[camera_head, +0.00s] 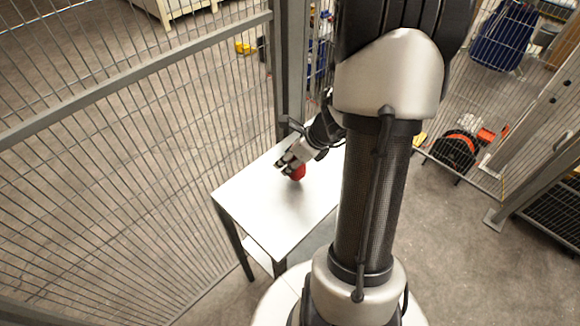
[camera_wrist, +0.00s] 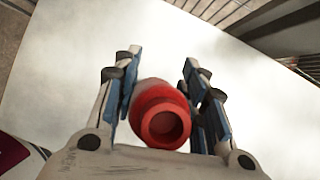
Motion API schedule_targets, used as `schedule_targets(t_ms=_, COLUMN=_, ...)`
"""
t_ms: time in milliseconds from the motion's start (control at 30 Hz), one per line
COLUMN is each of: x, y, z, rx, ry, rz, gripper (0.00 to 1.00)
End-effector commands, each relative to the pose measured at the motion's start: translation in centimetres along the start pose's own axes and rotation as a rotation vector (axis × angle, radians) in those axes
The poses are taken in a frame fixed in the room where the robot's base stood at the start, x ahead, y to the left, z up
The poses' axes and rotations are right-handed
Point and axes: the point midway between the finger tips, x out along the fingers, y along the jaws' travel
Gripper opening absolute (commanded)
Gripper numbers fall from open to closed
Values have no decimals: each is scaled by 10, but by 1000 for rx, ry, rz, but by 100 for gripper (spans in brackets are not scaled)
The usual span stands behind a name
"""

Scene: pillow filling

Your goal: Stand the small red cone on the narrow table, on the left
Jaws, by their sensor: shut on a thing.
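The small red cone (camera_head: 298,173) shows in the head view at the tip of my gripper (camera_head: 288,165), over the narrow white table (camera_head: 262,218). In the wrist view the red cone (camera_wrist: 160,112) is between the two blue-padded fingers of my gripper (camera_wrist: 158,85), with a round, hollow end turned toward the camera. The fingers are shut on it. The white table top (camera_wrist: 70,55) lies behind it. I cannot tell whether the cone touches the table. Part of the table is hidden behind my arm in the head view.
A wire mesh fence (camera_head: 130,150) runs along the left and behind the table. The table's front part is bare. An orange and black round object (camera_head: 455,148) is on the floor at the right. In the wrist view a dark red and white thing (camera_wrist: 18,158) shows at the lower left.

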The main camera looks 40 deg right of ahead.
Motion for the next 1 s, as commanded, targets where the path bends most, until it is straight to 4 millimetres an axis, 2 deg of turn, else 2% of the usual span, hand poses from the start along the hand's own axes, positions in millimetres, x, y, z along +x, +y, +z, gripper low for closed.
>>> schedule_targets(t_ms=33, x=12, y=0, z=-7, rx=2, ry=1, rz=1, gripper=12)
schedule_targets(t_ms=100, x=18, y=0, z=-10, rx=0, ry=1, rz=1, gripper=12)
schedule_targets(t_ms=467, x=19, y=0, z=-11, rx=0, ry=0, rz=-1, gripper=12)
schedule_targets(t_ms=500, x=20, y=0, z=-11, rx=0, ry=0, rz=0, gripper=40)
schedule_targets(t_ms=800, x=19, y=0, z=-11, rx=0, ry=0, rz=0, gripper=59)
schedule_targets(t_ms=1000, x=19, y=0, z=-11, rx=0, ry=0, rz=0, gripper=59)
